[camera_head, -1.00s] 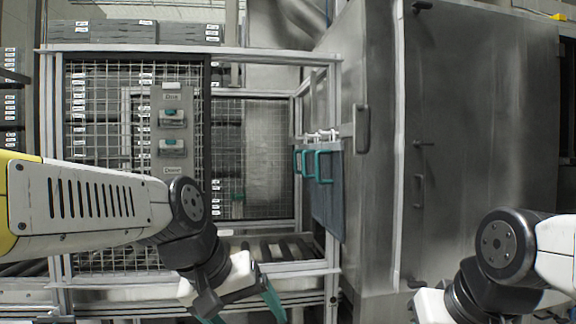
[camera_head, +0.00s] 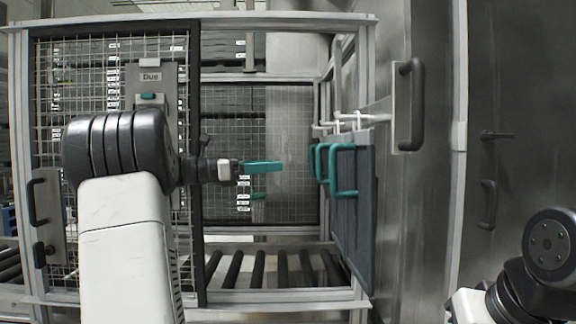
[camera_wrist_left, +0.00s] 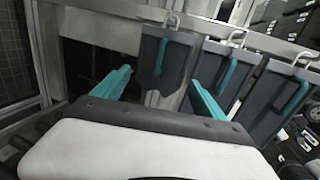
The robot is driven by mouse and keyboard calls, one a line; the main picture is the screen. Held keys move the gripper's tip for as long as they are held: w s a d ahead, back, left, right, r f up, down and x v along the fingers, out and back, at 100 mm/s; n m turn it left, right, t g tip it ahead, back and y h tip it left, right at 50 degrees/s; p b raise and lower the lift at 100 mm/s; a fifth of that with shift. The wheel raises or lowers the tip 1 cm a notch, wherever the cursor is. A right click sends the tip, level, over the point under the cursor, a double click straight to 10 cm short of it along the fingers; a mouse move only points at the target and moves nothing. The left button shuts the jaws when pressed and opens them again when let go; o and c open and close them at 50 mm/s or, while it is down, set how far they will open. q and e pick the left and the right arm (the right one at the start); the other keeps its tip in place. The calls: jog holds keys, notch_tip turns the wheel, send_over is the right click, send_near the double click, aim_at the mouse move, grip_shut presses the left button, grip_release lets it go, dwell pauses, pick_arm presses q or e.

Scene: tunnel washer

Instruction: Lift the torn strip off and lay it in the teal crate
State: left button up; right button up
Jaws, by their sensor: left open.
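Several dark grey strips (camera_head: 352,215) with teal handles hang from white hooks on a rail beside the steel wall. In the left wrist view, the leftmost strip (camera_wrist_left: 150,62) hangs in line with the gap between my fingers. My right gripper is out of view. I see no teal crate.
A mesh door (camera_head: 85,110) with a black handle and a "Due" panel (camera_head: 151,85) is at left. Rollers (camera_head: 258,270) lie below the opening. A steel cabinet wall with black handles (camera_head: 411,105) closes off the right side.

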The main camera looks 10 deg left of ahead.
pick_arm(q)
jog(key=x, duration=1)
jog(key=shift+w+d+r, duration=0.15)
jog(key=shift+w+d, duration=0.05)
jog(key=shift+w, duration=0.15)
grip_shut()
dwell(0.3)
jog(key=shift+r, duration=0.7)
dwell(2.2)
